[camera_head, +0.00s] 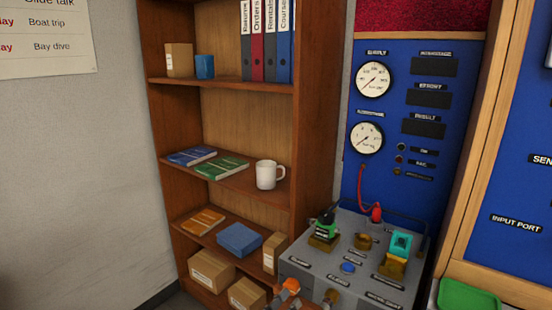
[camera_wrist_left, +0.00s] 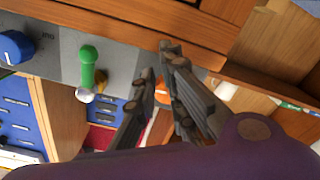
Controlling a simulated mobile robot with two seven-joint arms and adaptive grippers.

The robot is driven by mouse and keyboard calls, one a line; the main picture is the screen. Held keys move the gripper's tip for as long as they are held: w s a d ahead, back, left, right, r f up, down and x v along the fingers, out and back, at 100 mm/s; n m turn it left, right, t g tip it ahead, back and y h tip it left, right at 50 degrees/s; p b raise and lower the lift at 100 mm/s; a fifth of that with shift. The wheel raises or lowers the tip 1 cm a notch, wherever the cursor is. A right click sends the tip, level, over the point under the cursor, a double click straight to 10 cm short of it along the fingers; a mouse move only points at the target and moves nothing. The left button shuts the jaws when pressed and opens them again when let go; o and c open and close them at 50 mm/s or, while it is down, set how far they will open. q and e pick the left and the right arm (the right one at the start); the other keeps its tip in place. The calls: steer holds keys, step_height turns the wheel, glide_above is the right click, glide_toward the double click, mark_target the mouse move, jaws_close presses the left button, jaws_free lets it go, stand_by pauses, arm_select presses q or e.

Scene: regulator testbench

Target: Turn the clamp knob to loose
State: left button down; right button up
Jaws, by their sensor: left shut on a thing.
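The grey testbench (camera_head: 345,262) stands at the lower right of the head view, with fittings on its top. An orange part (camera_head: 291,285) shows at its front left edge. In the left wrist view, my left gripper (camera_wrist_left: 157,64) has its two dark fingers close together at the bench's grey panel (camera_wrist_left: 120,65). Orange (camera_wrist_left: 161,92) shows between the fingers, which are shut on it. I cannot tell for sure that this is the clamp knob; the fingers hide most of it. The bench labels are too small to read. My right gripper is in neither view.
A green lever (camera_wrist_left: 88,65) and a blue knob (camera_wrist_left: 13,47) sit on the panel beside my left gripper. The wooden shelf (camera_head: 230,182) with books, boxes and a mug (camera_head: 267,175) stands left of the bench. A green tray (camera_head: 468,296) lies at the lower right.

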arm_select(q)
steer(key=shift+s+d+r+h, duration=0.15)
steer(key=shift+d+r+h, duration=0.25)
steer(key=shift+d+r, duration=0.3)
steer(key=shift+s+f, duration=0.1)
steer(key=shift+f, duration=0.05)
steer(key=v, duration=0.2)
steer(key=p+v, duration=0.1)
steer(key=f+v, duration=0.1)
steer(key=v, duration=0.1)
steer(key=shift+s+a+p, duration=0.15)
steer(key=shift+s+p, duration=0.1)
steer(key=shift+p, duration=0.1)
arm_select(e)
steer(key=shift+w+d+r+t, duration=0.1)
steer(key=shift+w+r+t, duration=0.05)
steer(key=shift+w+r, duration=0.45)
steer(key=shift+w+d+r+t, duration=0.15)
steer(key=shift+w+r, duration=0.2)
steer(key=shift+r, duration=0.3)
